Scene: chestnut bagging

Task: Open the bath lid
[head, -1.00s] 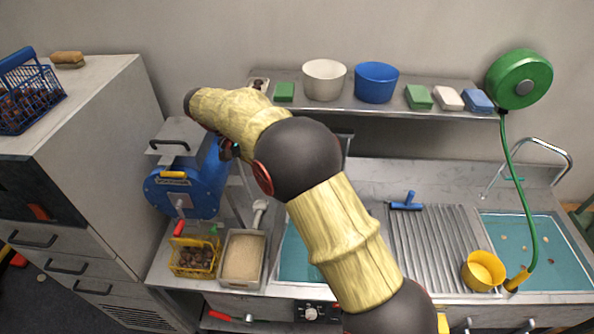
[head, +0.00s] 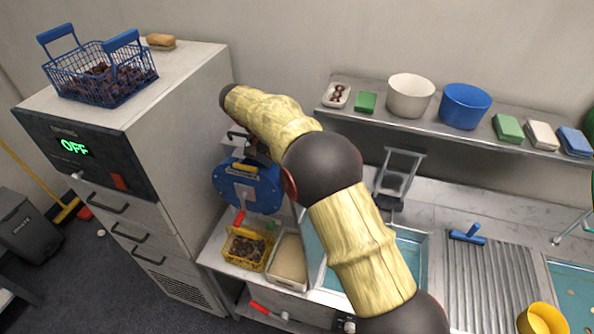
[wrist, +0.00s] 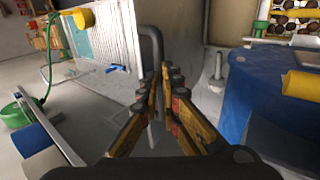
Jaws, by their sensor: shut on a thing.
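The teal-bottomed bath (head: 409,243) is set in the counter, partly hidden behind my arm in the head view. I cannot clearly make out its lid. My gripper (wrist: 165,85) is shut on a dark grey bar handle (wrist: 150,42), which passes between the yellow-and-black fingers in the wrist view. What the handle joins to is hidden.
A yellow basket of chestnuts (head: 245,248) and a beige-filled tray (head: 288,262) stand in front of the blue machine. A grey metal frame (head: 399,178) stands behind the bath. A ribbed drainboard (head: 489,275) lies to the right. A shelf (head: 430,125) runs above.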

